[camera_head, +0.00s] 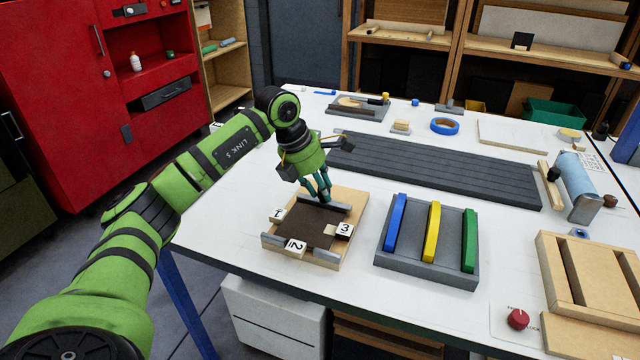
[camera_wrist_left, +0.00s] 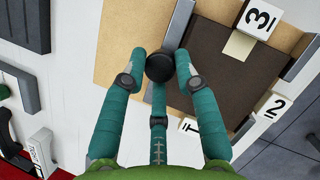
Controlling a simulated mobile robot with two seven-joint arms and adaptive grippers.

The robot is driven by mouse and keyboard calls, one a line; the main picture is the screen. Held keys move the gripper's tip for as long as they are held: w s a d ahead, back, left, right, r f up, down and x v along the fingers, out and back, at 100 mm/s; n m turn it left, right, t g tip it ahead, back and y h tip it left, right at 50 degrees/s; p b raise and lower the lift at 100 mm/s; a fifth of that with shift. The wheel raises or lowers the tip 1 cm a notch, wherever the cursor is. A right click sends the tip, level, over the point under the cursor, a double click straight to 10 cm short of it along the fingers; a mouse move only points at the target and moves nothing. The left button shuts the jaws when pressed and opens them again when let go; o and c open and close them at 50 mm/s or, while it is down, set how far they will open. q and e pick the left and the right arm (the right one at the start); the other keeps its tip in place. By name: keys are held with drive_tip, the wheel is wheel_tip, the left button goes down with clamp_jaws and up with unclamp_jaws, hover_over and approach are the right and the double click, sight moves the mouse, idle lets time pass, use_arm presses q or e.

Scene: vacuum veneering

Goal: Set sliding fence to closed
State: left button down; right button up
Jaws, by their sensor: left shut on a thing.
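The sliding fence (camera_head: 339,209) is a grey bar on a light wooden board (camera_head: 355,200), along the far side of a dark brown sheet (camera_head: 305,224). In the left wrist view the fence (camera_wrist_left: 180,22) runs beside the brown sheet (camera_wrist_left: 222,75), with bare wood on its other side. My left gripper (camera_head: 325,198) reaches down to the fence. In the left wrist view its teal fingers (camera_wrist_left: 160,70) are shut on the fence's round black knob (camera_wrist_left: 159,67). They hide part of the fence. My right gripper is not in view.
Blocks marked 1 (camera_head: 277,215), 2 (camera_head: 294,246) and 3 (camera_head: 343,231) sit around the sheet's edges. A grey tray (camera_head: 425,272) with blue, yellow and green strips stands to the right. A long dark slatted panel (camera_head: 440,170) lies behind.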

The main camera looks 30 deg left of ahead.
use_arm(q)
drive_tip(key=shift+s+d+r, duration=0.1)
drive_tip(key=shift+s+d, duration=0.1)
drive_tip(key=shift+d, duration=0.05)
drive_tip(key=shift+w, duration=0.15)
drive_tip(key=c, duration=1)
unclamp_jaws()
drive_tip(key=shift+d, duration=0.1)
drive_tip(key=shift+a+r, duration=0.1)
drive_tip(key=shift+a, duration=0.1)
drive_tip(key=v, duration=1.1)
drive_tip(key=shift+r, duration=0.4)
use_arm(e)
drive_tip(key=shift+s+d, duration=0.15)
